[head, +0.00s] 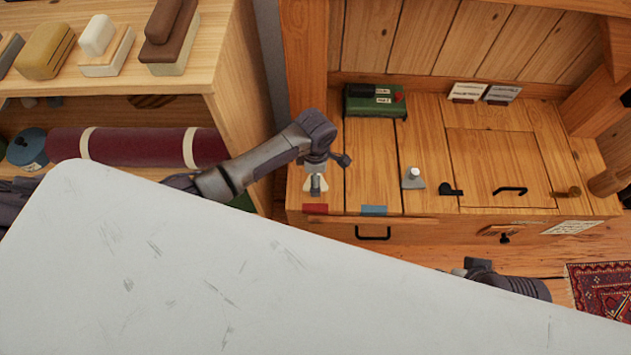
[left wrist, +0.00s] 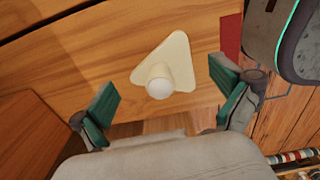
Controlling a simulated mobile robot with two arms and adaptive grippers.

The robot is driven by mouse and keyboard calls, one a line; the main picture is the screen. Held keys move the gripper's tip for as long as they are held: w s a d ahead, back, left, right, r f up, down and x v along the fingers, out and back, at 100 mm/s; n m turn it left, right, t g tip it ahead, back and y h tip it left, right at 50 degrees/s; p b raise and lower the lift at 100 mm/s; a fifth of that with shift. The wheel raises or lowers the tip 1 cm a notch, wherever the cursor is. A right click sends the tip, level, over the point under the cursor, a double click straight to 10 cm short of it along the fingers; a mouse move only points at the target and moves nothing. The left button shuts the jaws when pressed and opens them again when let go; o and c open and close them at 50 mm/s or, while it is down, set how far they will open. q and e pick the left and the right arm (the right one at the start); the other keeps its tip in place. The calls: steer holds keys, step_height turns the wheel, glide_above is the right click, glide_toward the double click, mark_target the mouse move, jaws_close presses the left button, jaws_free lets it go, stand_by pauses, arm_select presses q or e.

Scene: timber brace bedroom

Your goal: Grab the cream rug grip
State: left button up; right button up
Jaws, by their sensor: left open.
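The cream rug grip (left wrist: 178,57) is a rounded triangular plate with a pale round knob, lying on the wooden top in the left wrist view. In the head view the cream rug grip (head: 309,184) is partly hidden under my left gripper (head: 316,178), near the front edge of the wooden chest top. My left gripper (left wrist: 165,85) is open and empty, its green-padded fingers apart on either side of the knob in the picture. Contact cannot be told. My right gripper (head: 466,268) shows partly behind the white surface; its fingers are not clear.
The wooden chest (head: 430,130) bears a green box (head: 375,104), a grey plate with a knob (head: 413,179) and a black handle (head: 510,190). Red (head: 315,209) and blue (head: 374,210) patches mark its front edge. A shelf (head: 235,80) stands left. A white surface (head: 200,270) fills the foreground.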

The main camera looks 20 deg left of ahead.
arm_select(q)
steer(key=shift+f, duration=0.2)
steer(key=c, duration=1.2)
steer(key=shift+r, duration=0.1)
